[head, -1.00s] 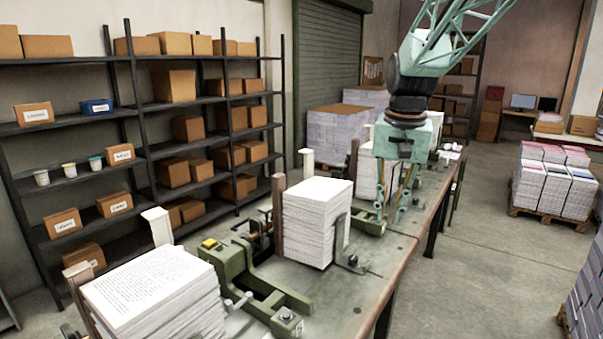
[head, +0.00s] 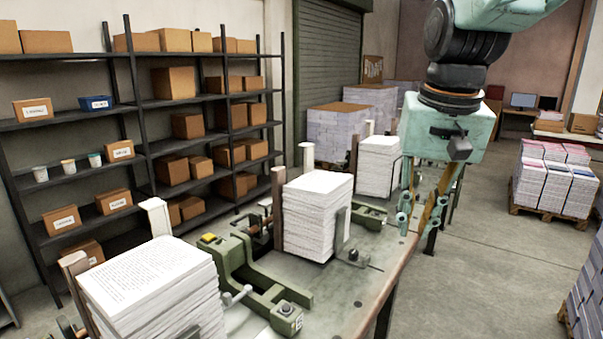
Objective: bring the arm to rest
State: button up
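My gripper (head: 418,224) hangs from my pale green arm in the right middle of the head view, pointing down. Its two fingers stand apart with a gap between them, and I see nothing held there. It is over or beside the right edge of the long workbench (head: 378,285); its exact height above the bench is hard to tell. The middle paper stack (head: 318,218) stands to its left, and the far paper stack (head: 380,166) stands behind it to the left, apart from the fingers.
A near paper stack (head: 155,290) stands at the bench's front left. A green clamp fixture (head: 250,280) sits between the near and middle stacks. Shelves (head: 125,105) with boxes line the left wall. A pallet of printed bundles (head: 552,185) stands at right, with open floor before it.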

jog(key=s+f+n+b, duration=0.1)
jog(key=s+f+b, duration=0.1)
jog(key=s, duration=1.1)
jog(key=s+f+n+t+b, duration=0.1)
jog(key=s+f, duration=0.4)
jog(key=s, duration=0.8)
jog(key=shift+s+a+n+t+b, duration=0.3)
jog(key=shift+s+b, duration=0.1)
jog(key=shift+b, duration=0.15)
jog(key=shift+f, duration=0.1)
dwell(1.9)
